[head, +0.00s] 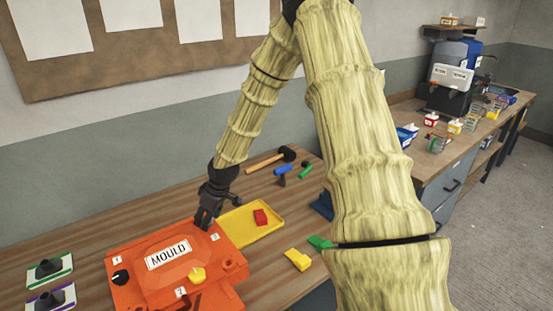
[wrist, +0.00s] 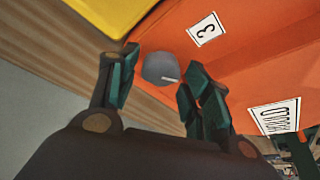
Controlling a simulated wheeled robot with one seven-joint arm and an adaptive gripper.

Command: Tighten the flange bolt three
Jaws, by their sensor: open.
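The orange mould (head: 150,285) lies on the wooden bench, with a white "MOULD" plate on top. It also shows in the wrist view (wrist: 260,75). The white "3" label (wrist: 205,28) is next to a grey round bolt head (wrist: 161,68) with a pale line on it. My gripper (wrist: 160,63) is open, its fingertips on either side of this bolt head in the wrist view; I cannot tell whether they touch it. In the head view my gripper (head: 204,222) points down at the mould's back edge and hides the bolt. A black knob (head: 121,277) and a yellow knob (head: 197,275) are on the mould.
A yellow tray (head: 262,231) with a red block stands right behind the mould. A hammer (head: 272,159) and small blue and green tools lie further back. Yellow and green pieces (head: 298,259) lie at the right. Trowel-like tools on cards (head: 50,268) are at the left.

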